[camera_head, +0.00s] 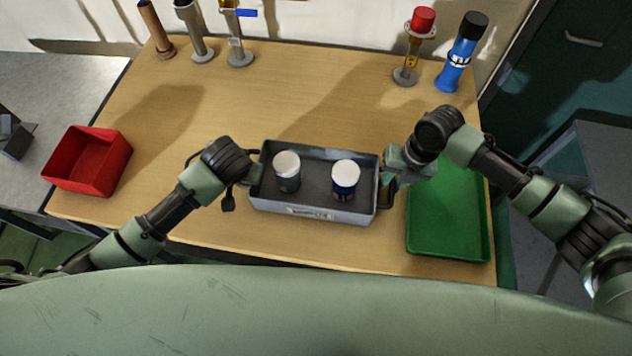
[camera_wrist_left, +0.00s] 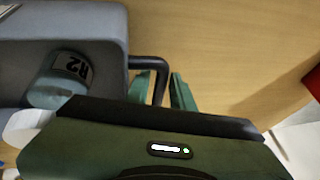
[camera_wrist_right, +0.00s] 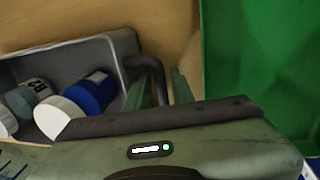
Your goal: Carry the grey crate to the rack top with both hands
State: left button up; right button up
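The grey crate (camera_head: 313,209) stands on the wooden table near its front edge, with a dark handle at each end. Two white-capped jars stand in it, a grey-green one (camera_head: 287,178) and a blue one (camera_head: 345,182). My left gripper (camera_wrist_left: 162,84) is at the left handle (camera_wrist_left: 150,61), its fingers on either side of the bar with a small gap showing. My right gripper (camera_wrist_right: 161,82) is likewise around the right handle (camera_wrist_right: 143,61), with slight gaps beside the bar. Both look open. In the head view my wrists partly hide the fingers.
A green tray (camera_head: 450,247) lies close right of the crate, beneath my right arm. A red bin (camera_head: 90,162) is at left. A blue bottle (camera_head: 458,72), a red-topped stand (camera_head: 407,62) and several metal cylinders (camera_head: 197,40) stand at the back. The table behind the crate is clear.

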pick_arm(q)
grip_shut()
pick_arm(e)
grip_shut()
pick_arm(q)
jog(key=shift+r, duration=0.15)
pick_arm(e)
jog(key=shift+r, duration=0.1)
dwell(0.9)
